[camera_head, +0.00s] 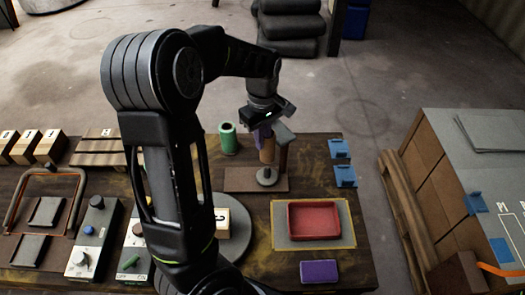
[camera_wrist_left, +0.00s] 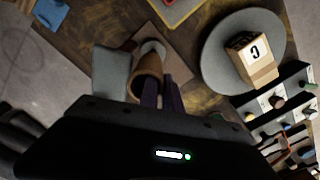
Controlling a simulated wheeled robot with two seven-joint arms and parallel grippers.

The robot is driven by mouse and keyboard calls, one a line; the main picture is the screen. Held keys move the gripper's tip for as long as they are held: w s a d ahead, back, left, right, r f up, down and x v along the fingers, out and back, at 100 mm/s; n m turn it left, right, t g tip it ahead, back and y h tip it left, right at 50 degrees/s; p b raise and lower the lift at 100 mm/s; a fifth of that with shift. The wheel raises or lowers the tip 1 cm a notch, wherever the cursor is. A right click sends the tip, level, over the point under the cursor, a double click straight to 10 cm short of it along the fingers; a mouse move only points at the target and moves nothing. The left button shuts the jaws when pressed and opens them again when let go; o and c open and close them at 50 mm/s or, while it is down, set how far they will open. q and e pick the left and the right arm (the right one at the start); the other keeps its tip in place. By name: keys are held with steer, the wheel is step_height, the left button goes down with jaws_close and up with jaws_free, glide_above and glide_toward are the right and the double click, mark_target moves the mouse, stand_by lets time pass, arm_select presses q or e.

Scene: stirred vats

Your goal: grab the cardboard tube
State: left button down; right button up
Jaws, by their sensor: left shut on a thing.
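The brown cardboard tube (camera_head: 267,151) stands upright above a round metal foot (camera_head: 267,177) on a brown board at the back of the table. In the left wrist view the tube (camera_wrist_left: 147,82) shows its open near end, beside the dark purple fingers. My left gripper (camera_head: 263,133) reaches down from above and is shut on the tube near its top. In the wrist view the fingers (camera_wrist_left: 160,94) overlap the tube's rim; whether one is inside it is hard to tell. My right gripper is not in view.
A red tray (camera_head: 314,220) and a purple block (camera_head: 319,271) lie nearer. A lettered wooden block (camera_wrist_left: 252,60) sits on a grey disc (camera_wrist_left: 216,70).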

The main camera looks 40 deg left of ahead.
arm_select(q)
step_height(320, 180, up, 9)
steer(key=shift+f, duration=0.1)
stand_by(0.8)
